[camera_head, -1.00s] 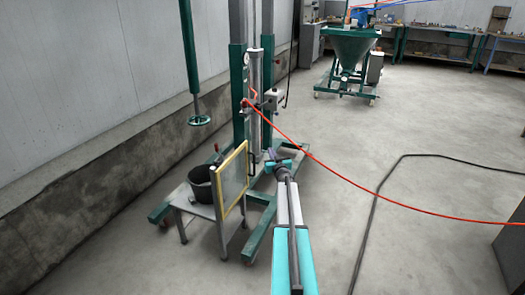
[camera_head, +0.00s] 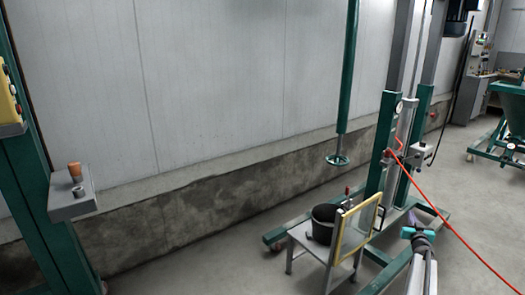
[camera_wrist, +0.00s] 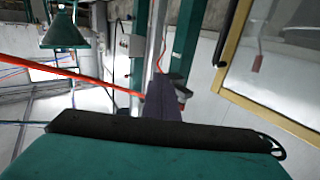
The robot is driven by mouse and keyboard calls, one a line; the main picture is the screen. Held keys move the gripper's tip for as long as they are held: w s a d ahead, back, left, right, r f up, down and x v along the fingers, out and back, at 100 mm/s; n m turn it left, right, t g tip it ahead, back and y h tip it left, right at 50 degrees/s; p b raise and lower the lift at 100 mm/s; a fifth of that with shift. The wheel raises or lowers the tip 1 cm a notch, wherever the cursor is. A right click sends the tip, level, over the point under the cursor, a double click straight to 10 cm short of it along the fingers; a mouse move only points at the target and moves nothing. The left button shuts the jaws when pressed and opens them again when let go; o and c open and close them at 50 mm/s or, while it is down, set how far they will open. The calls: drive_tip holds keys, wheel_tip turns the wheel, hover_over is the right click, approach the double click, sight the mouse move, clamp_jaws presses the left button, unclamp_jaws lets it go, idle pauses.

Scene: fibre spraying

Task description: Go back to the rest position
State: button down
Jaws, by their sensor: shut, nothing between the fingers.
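My gripper (camera_head: 411,217) shows at the lower right of the head view, at the end of my arm. It is shut and empty. It is to the right of the yellow-framed panel (camera_head: 342,247) and in front of the green stand (camera_head: 379,165), apart from the panel in the picture. In the wrist view my gripper's fingers (camera_wrist: 163,98) are together in the middle. The yellow frame also shows at the right of the wrist view (camera_wrist: 229,45).
A small table (camera_head: 302,238) holds a black bucket (camera_head: 325,215). A red hose (camera_head: 455,232) runs from the stand across the floor area. A green post with a disc (camera_head: 338,160) hangs near the wall. Another green column (camera_head: 40,205) stands at left. Floor at centre-left is clear.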

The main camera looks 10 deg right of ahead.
drive_tip(key=a+f+g+y+p, duration=0.1)
drive_tip(key=a+f+g+p, duration=0.1)
drive_tip(key=a+f, duration=0.65)
drive_tip(key=a+f+g+y+p, duration=0.1)
drive_tip(key=a+f+g, duration=0.3)
drive_tip(key=a, duration=0.8)
drive_tip(key=s+a+f+g+y+p, duration=0.1)
drive_tip(key=s+a+f, duration=0.25)
drive_tip(key=a, duration=0.35)
drive_tip(key=s+a+f+g+y+p, duration=0.1)
drive_tip(key=s+a+f, duration=0.1)
drive_tip(key=a+f, duration=0.3)
drive_tip(key=s+a+f+g+y+p, duration=0.1)
drive_tip(key=s+a+f, duration=0.2)
drive_tip(key=a, duration=0.5)
drive_tip(key=s+a+f+n+g+y+p, duration=0.1)
drive_tip(key=s+a+f+n+g, duration=0.15)
drive_tip(key=s+a, duration=0.6)
drive_tip(key=s+a+f+n+g+y+p, duration=0.1)
drive_tip(key=s+a+g+p, duration=0.15)
drive_tip(key=s+a, duration=0.6)
drive_tip(key=s+a+r+n+g+y+p, duration=0.1)
drive_tip(key=s+a+r+g, duration=0.1)
drive_tip(key=s+a, duration=0.6)
drive_tip(key=s+a+r+n+g+y+p, duration=0.1)
drive_tip(key=s+a+g, duration=0.3)
drive_tip(key=s+a, duration=0.4)
drive_tip(key=s+r+n, duration=0.1)
drive_tip(key=s, duration=0.3)
drive_tip(key=shift+r, duration=0.2)
